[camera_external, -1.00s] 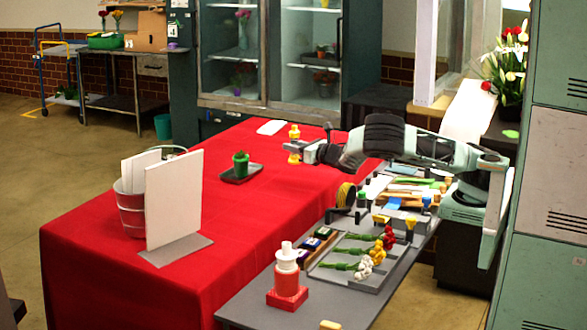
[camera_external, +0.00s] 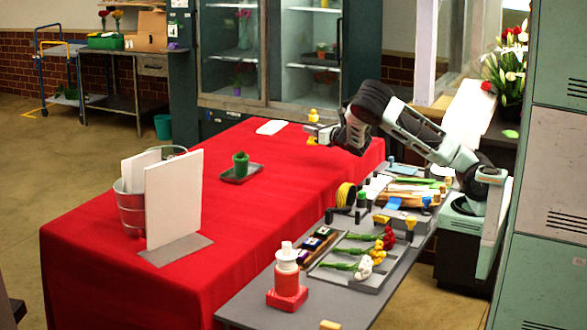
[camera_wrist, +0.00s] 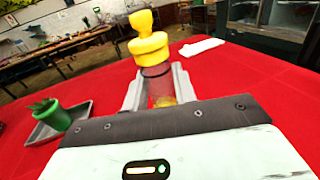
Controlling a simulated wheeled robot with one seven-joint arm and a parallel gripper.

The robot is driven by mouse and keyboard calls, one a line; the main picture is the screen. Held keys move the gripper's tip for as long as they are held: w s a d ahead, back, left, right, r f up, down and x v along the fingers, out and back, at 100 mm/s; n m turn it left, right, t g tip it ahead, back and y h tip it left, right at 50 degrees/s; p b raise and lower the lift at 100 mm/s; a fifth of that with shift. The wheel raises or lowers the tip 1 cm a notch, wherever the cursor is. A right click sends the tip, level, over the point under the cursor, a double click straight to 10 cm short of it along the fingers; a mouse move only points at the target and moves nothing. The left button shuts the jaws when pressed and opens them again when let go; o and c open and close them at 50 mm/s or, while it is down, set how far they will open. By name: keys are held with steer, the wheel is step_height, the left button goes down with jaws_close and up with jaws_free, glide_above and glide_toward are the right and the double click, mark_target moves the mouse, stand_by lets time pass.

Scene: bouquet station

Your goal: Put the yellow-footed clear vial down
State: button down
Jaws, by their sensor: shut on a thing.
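My gripper (camera_external: 314,129) is shut on the yellow-footed clear vial (camera_external: 313,116) above the far right part of the red-covered table (camera_external: 130,255). In the wrist view, the vial (camera_wrist: 150,52) stands roughly upright between the fingers (camera_wrist: 160,92), its yellow stopper and collar above them. Its clear body is between the fingers, with some yellow showing low down. The lower end is mostly hidden by my gripper in that view.
A green pot (camera_external: 241,164) stands on a dark tray (camera_external: 228,178) left of my gripper. A flat white item (camera_external: 271,127) lies near the far edge. A white panel (camera_external: 173,200) and metal bucket (camera_external: 131,212) stand at left. Red cloth between is clear.

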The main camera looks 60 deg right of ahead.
steer(key=s+d+r+m+h+b, duration=0.1)
steer(key=s+d+r, duration=0.1)
steer(key=d, duration=0.7)
steer(key=s+d+r+h+b, duration=0.1)
steer(key=d+r, duration=0.1)
steer(key=d, duration=0.6)
steer(key=shift+g, duration=0.3)
steer(key=f, duration=0.9)
steer(key=shift+s+d+f+p, duration=0.2)
steer(key=shift+s+f+p, duration=0.1)
steer(key=shift+f, duration=0.1)
steer(key=shift+f, duration=0.15)
steer(key=c, duration=1.1)
jaws_free()
